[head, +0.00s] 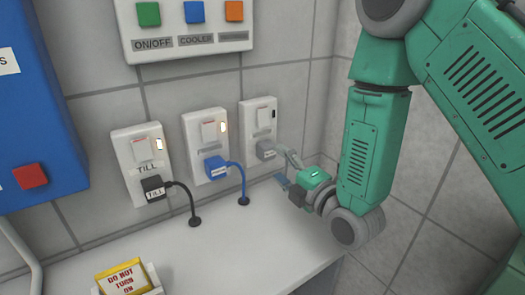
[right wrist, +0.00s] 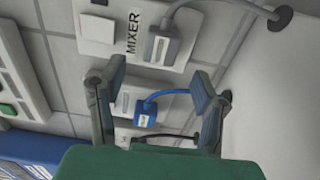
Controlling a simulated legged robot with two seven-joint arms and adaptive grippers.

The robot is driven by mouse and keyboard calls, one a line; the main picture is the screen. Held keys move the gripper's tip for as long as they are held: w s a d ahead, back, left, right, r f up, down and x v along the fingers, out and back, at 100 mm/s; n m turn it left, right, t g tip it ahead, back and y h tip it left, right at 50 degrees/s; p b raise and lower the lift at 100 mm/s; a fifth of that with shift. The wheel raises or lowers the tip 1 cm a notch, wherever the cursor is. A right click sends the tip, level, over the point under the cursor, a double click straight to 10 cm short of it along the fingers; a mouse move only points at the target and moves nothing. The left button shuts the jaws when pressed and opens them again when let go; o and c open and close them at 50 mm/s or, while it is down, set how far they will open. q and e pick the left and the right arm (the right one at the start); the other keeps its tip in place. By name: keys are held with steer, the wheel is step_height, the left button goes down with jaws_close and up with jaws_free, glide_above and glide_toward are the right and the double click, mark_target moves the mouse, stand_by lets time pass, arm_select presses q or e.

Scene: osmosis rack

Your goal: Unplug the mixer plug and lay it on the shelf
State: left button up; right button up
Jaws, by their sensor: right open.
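The grey mixer plug (head: 265,149) sits in the rightmost wall socket (head: 258,118) in the head view. In the right wrist view the plug (right wrist: 163,48) is in the socket plate marked MIXER (right wrist: 135,28), and its grey cable (right wrist: 235,8) runs to a dark grommet. My right gripper (head: 284,168) is open and empty, just to the right of the plug in the head view. In the right wrist view its two fingers (right wrist: 158,76) stand apart, with the plug beyond them and no contact visible. The white shelf (head: 235,238) lies below the sockets. My left gripper is out of view.
A black TILL plug (head: 154,188) and a blue plug (head: 216,168) sit in the neighbouring sockets, their cables running to the shelf. A yellow DO NOT TURN ON sign (head: 124,277) is at the front left. The shelf's middle is clear. A switch panel (head: 190,42) hangs above.

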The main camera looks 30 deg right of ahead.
mark_target(272, 154)
steer(key=w, duration=0.5)
steer(key=shift+w+d+f, duration=0.15)
steer(key=shift+w+d, duration=0.1)
steer(key=shift+w, duration=0.1)
steer(key=shift+w+a, duration=0.2)
steer(key=shift+w, duration=0.25)
steer(key=shift+w+a, duration=0.1)
steer(key=shift+a, duration=0.3)
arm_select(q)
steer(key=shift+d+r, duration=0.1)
arm_select(e)
steer(key=shift+d, duration=0.1)
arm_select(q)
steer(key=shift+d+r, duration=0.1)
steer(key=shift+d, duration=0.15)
arm_select(e)
steer(key=shift+d, duration=0.3)
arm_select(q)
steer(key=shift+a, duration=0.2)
arm_select(e)
steer(key=shift+a+r, duration=0.2)
steer(key=shift+a, duration=0.1)
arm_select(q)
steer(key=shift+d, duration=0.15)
arm_select(e)
steer(key=shift+d+f, duration=0.1)
steer(key=shift+d, duration=0.15)
steer(key=shift+c, duration=0.5)
